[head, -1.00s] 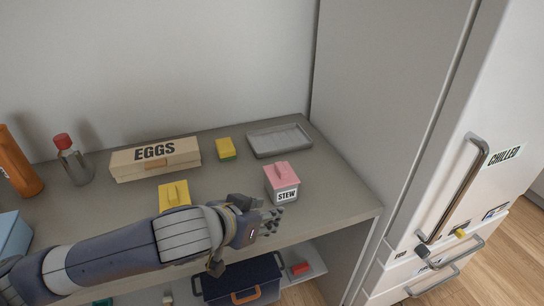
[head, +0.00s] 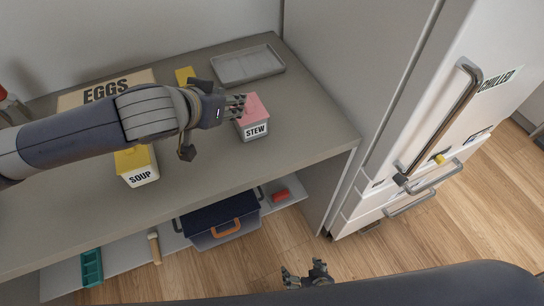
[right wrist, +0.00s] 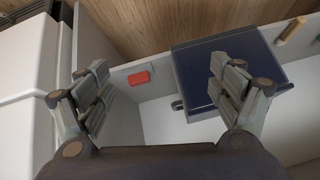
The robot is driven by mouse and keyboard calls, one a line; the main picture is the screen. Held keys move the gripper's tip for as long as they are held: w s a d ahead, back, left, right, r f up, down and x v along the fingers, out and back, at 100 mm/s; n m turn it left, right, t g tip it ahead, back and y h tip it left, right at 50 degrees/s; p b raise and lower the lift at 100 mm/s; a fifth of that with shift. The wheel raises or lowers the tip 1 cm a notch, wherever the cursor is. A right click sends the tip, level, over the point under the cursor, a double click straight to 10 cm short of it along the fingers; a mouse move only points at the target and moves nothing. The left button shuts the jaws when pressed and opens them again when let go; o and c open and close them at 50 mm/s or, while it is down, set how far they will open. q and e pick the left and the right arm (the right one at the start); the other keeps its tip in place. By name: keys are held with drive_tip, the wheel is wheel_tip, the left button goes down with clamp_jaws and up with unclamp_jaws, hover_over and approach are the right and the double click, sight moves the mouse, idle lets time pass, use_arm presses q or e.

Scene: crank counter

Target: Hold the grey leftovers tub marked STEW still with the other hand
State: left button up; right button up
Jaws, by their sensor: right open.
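The grey STEW tub (head: 256,130) with a pink lid stands upright on the counter, in the head view. My left gripper (head: 238,105) is at the lid's left edge, its fingers overlapping the lid in the picture. I cannot tell whether they touch it or how far they are closed. My right gripper (head: 308,273) is low in the head view, in front of the counter, well away from the tub. In the right wrist view my right gripper (right wrist: 160,80) is open, with nothing between its fingers. The tub does not show there.
The counter (head: 310,130) holds a yellow-lidded SOUP tub (head: 141,177), an EGGS box (head: 85,97), a yellow item (head: 184,76) and a grey tray (head: 247,66). Below are a dark blue bin (head: 222,222) and a red block (head: 280,195). A fridge (head: 425,120) stands right.

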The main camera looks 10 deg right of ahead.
drive_tip(key=w+a+r+m+t+y, duration=0.1)
drive_tip(key=w+a+r+t, duration=0.2)
drive_tip(key=r, duration=0.4)
drive_tip(key=w+a+r+y, duration=0.1)
drive_tip(key=w+a+r, duration=0.25)
drive_tip(key=r, duration=0.35)
drive_tip(key=w+a+r+m+t+y, duration=0.1)
drive_tip(key=w+a+r+t+y, duration=0.2)
drive_tip(key=r, duration=0.4)
drive_tip(key=w+a+r+m+t+y, duration=0.1)
drive_tip(key=a+r+t, duration=0.1)
drive_tip(key=r, duration=0.9)
drive_tip(key=a+r+m+t, duration=0.1)
drive_tip(key=a+r+t, duration=0.15)
drive_tip(key=r, duration=0.95)
drive_tip(key=n+h, duration=0.3)
drive_tip(key=n, duration=0.3)
approach(256, 129)
drive_tip(key=shift+s+a+r+g, duration=0.25)
drive_tip(key=shift+s+a+r, duration=0.1)
drive_tip(key=shift+s+r, duration=0.2)
drive_tip(key=shift+w+d+f+h, duration=0.1)
drive_tip(key=shift+d+f+h, duration=0.1)
drive_tip(key=shift+h, duration=0.1)
drive_tip(key=shift+w, duration=0.3)
drive_tip(key=x, duration=1)
drive_tip(key=shift+w+f, duration=0.1)
drive_tip(key=shift+w, duration=0.05)
